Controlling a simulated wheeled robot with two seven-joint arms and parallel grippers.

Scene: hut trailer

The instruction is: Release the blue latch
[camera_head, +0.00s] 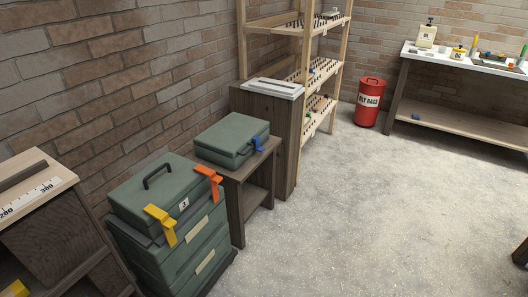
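The blue latch (258,144) sits on the front right side of a closed green case (230,136). The case lies flat on a small dark wooden stand (262,160), with a dark handle beside the latch. The latch is small in the picture; I cannot tell whether it is fastened. A nearer green box (150,185) carries a yellow latch (160,222), an orange latch (208,181) and a tag reading 3. Neither of my grippers is in view.
A wooden bench with a ruler (35,193) stands at left. A dark cabinet (268,100) and peg shelves (310,70) stand behind the case. A red bin (371,100) and a workbench (465,62) are at the back. The concrete floor (370,210) is clear.

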